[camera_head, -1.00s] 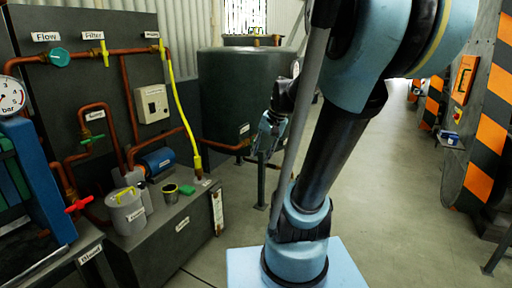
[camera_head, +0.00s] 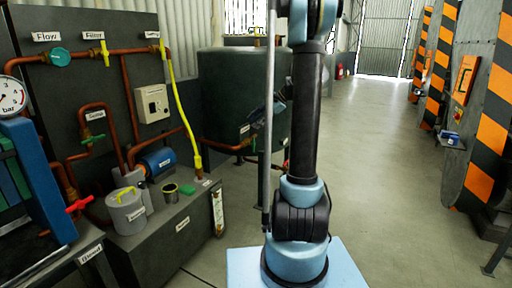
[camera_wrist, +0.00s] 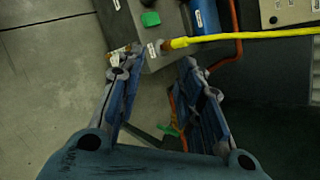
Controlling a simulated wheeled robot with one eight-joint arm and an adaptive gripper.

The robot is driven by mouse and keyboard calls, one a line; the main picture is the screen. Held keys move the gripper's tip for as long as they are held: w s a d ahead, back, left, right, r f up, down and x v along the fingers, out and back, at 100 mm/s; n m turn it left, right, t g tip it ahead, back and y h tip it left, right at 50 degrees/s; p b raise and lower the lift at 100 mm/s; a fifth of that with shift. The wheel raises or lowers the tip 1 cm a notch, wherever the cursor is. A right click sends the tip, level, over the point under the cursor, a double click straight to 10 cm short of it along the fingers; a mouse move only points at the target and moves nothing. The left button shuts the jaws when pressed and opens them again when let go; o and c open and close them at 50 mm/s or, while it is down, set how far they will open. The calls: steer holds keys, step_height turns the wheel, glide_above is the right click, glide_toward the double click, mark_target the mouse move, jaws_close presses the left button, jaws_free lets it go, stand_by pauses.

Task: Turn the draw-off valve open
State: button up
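My gripper (camera_wrist: 157,62) is open and empty in the wrist view, its two fingers wide apart. A green handle (camera_wrist: 168,129) on a copper pipe shows between the fingers, nearer the right one and below the fingertips in the picture. It may be the draw-off valve, but I can read no label on it. In the head view, a copper pipe (camera_head: 228,147) leaves the low part of the dark green tank (camera_head: 224,95).
Striped machinery stands at right. The floor (camera_head: 390,190) between is clear.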

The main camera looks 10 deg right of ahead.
steer(key=w+d+f+m+t+y, duration=0.1)
steer(key=w+d+f+m, duration=0.15)
steer(key=w, duration=0.35)
steer(key=w+d+f+m+y, duration=0.1)
steer(key=w+d+f+y, duration=0.1)
steer(key=w+d+f, duration=0.3)
steer(key=w+d+f+m+t+y, duration=0.1)
steer(key=w+d+f+m, duration=0.1)
steer(key=w, duration=0.5)
steer(key=m+t+y, duration=0.2)
steer(key=m+y, duration=0.2)
steer(key=m, duration=0.1)
glide_toward(252, 144)
steer(key=x, duration=0.7)
steer(key=shift+w+a+r, duration=0.25)
steer(key=shift+n, duration=0.25)
jaws_close()
